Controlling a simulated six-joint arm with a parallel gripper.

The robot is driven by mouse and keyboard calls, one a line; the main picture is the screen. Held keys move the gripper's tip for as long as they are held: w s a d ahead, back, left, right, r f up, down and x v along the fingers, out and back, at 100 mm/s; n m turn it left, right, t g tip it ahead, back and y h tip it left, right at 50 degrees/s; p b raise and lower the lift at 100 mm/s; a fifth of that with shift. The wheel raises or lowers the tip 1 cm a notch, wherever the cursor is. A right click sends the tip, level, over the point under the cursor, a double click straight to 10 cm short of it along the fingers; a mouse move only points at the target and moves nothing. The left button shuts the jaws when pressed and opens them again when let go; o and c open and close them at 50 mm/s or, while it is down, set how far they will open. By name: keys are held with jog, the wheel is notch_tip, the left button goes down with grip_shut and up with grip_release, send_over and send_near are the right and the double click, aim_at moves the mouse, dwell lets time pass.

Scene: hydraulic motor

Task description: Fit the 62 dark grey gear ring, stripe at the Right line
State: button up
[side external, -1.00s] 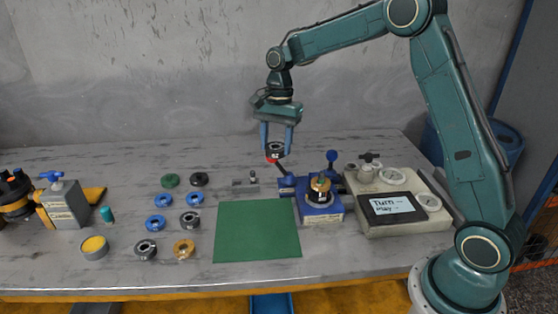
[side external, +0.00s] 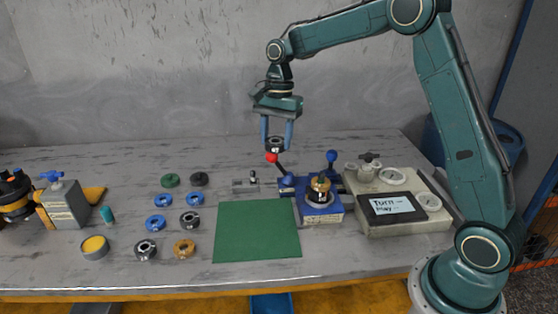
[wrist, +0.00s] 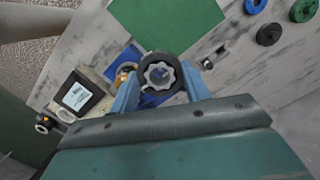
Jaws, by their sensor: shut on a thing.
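My gripper (side external: 276,143) is shut on a dark grey gear ring (side external: 275,144) and holds it in the air behind the blue fixture. In the wrist view the ring (wrist: 160,74) sits between the two blue fingers, its toothed hole facing the camera. I cannot make out a stripe or number on it. The blue fixture (side external: 332,216) stands on the table with a brass and dark motor body (side external: 320,188) upright on it. In the wrist view the motor body (wrist: 124,77) is to the left of the ring, partly hidden by a finger.
A red-knobbed lever (side external: 272,158) and a blue-knobbed lever (side external: 331,156) rise beside the fixture. A pale unit with a dark sign (side external: 392,208) stands right. Several loose rings (side external: 190,220) lie left of the bare green mat (side external: 257,232). A small grey metal block (side external: 245,186) lies behind the mat.

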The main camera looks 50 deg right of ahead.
aim_at(322, 173)
jog(key=m, duration=0.1)
jog(key=s+d+m, duration=0.1)
jog(key=m, duration=0.2)
jog(key=shift+s+d+f, duration=0.3)
jog(key=shift+d+f, duration=0.05)
jog(key=shift+d, duration=0.05)
jog(key=shift+s+d+f+m+t+h, duration=0.45)
jog(key=shift+s+d+m, duration=0.8)
jog(key=shift+m, duration=1.3)
jog(key=shift+s+d+f+m+t+h, duration=0.1)
jog(key=shift+s+d+f+m+t, duration=0.35)
jog(key=shift+s+d+m, duration=1.45)
jog(key=shift+s+d+f+m+t+h, duration=0.3)
jog(key=shift+s+f+m, duration=0.4)
jog(key=shift+m, duration=2.55)
jog(key=shift+f, duration=0.15)
jog(key=shift+f, duration=1.6)
jog(key=shift+f, duration=1.7)
